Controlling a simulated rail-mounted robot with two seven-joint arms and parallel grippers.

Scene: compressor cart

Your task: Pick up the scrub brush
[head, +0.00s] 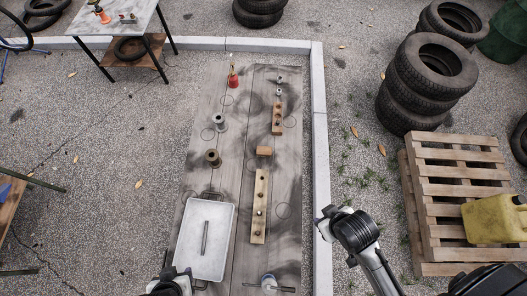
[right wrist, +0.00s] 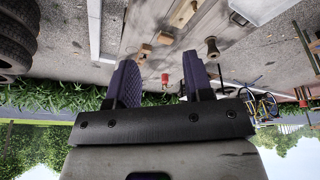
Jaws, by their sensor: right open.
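A small brown block (head: 264,151) lies on the grey plank bench between two longer drilled wooden blocks. It may be the scrub brush, but I cannot make out bristles. It seems to show in the right wrist view too (right wrist: 165,38). My right gripper (right wrist: 160,82) is open and empty, with its two dark padded fingers apart. In the head view my right arm is right of the bench, beyond the kerb and apart from the block. My left arm's end (head: 168,283) shows at the bottom edge, by the tray; its fingers are not clear.
The bench (head: 230,190) also holds a white tray (head: 222,215) with a dark rod, two spools (head: 219,122) (head: 213,158), drilled blocks (head: 278,117) (head: 259,205), a red item (head: 233,80) and a metal fitting (head: 268,282). Tyres (head: 432,72) and a pallet (head: 455,155) stand right.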

